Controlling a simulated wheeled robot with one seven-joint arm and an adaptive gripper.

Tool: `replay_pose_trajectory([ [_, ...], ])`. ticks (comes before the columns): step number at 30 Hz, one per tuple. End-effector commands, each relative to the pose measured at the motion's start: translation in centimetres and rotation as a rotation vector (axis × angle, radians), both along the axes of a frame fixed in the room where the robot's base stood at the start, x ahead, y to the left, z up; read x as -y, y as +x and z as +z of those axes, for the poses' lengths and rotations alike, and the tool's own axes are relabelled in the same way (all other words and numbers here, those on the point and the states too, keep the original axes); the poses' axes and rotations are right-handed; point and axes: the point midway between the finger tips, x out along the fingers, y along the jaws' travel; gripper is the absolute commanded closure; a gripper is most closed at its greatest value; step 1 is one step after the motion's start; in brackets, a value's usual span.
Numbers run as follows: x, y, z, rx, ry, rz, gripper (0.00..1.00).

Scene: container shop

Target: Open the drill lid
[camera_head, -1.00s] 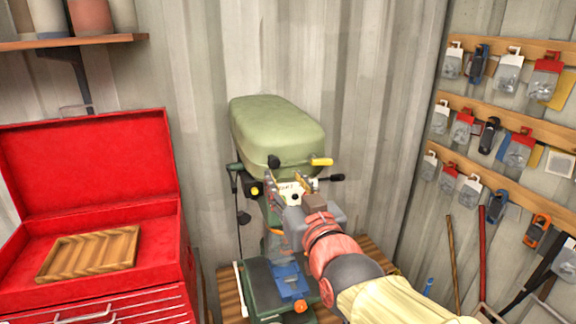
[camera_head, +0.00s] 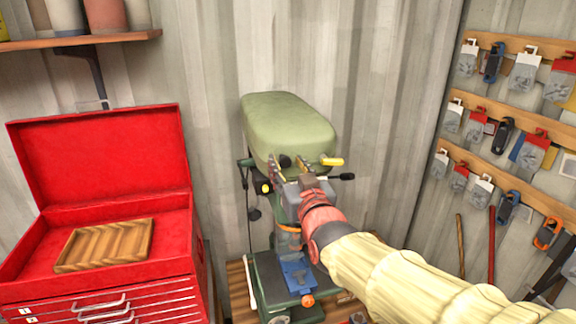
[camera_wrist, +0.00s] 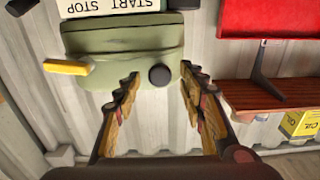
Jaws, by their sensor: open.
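The drill's lid (camera_head: 290,125) is the pale green rounded cover on top of the drill press, and it looks closed. A black knob (camera_wrist: 160,75) and a yellow handle (camera_wrist: 68,67) show on the drill's front in the wrist view, with a START STOP label (camera_wrist: 125,8). My gripper (camera_head: 281,172) is in front of the drill head, just below the lid. In the wrist view my gripper (camera_wrist: 158,82) is open, with the black knob between its fingertips in the picture. I cannot tell whether it touches the drill. My arm hides part of the drill head.
A red open tool chest (camera_head: 100,285) with a wooden tray (camera_head: 105,245) stands at left. A wooden shelf (camera_head: 80,41) with pots is above it. Hanging racks (camera_head: 510,130) line the right wall. The corrugated wall (camera_head: 350,60) is close behind the drill.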

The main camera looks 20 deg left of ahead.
Motion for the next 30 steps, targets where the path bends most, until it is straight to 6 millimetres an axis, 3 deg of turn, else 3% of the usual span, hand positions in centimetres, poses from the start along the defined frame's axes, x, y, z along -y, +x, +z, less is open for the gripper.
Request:
replay_pose_trajectory([
  [22, 0.01, -0.04, 0.02, 0.000, 0.000, 0.000, 1.00],
  [30, 0.01, -0.04, 0.02, 0.000, 0.000, 0.000, 1.00],
])
